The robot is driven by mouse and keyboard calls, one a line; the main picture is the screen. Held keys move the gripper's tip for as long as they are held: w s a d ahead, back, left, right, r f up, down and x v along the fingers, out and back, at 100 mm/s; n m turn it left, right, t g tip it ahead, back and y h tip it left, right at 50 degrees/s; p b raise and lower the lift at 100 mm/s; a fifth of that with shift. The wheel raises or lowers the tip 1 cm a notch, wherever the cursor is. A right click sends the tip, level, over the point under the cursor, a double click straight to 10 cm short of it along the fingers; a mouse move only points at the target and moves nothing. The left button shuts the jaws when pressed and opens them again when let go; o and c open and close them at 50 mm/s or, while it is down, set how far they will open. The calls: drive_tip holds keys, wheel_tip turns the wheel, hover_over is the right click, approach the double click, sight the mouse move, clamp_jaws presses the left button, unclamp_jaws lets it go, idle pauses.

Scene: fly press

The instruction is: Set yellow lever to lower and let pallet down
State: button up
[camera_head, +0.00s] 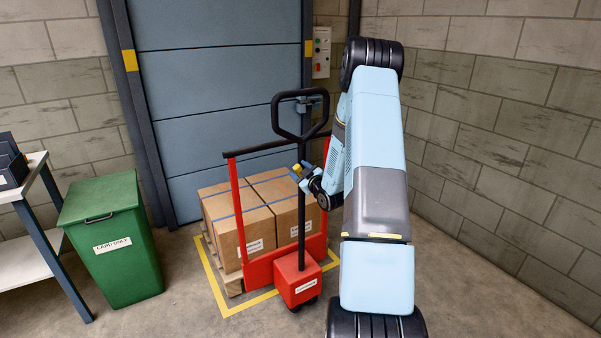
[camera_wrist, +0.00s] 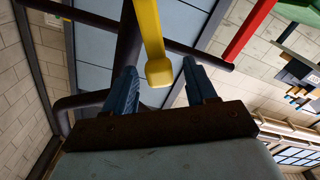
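The yellow lever (camera_wrist: 158,70) sits on the black handle column (camera_head: 301,215) of the red pallet truck. In the head view its yellow end (camera_head: 297,168) shows beside my gripper (camera_head: 304,178). In the wrist view my gripper (camera_wrist: 160,84) is open, with its two blue fingers on either side of the lever's blunt end. Gaps show on both sides, so the fingers are not closed on it. The wooden pallet (camera_head: 232,284) carries cardboard boxes (camera_head: 245,222) behind the truck's red frame. Whether the pallet is clear of the floor is hard to tell.
The truck's black loop handle (camera_head: 277,115) rises above my gripper. A yellow floor outline (camera_head: 215,287) surrounds the pallet. A green bin (camera_head: 110,245) and a table (camera_head: 25,250) stand at left. A blue shutter door (camera_head: 220,75) and control box (camera_head: 321,52) are behind. Floor is clear at right.

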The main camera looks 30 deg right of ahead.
clamp_jaws()
idle(0.3)
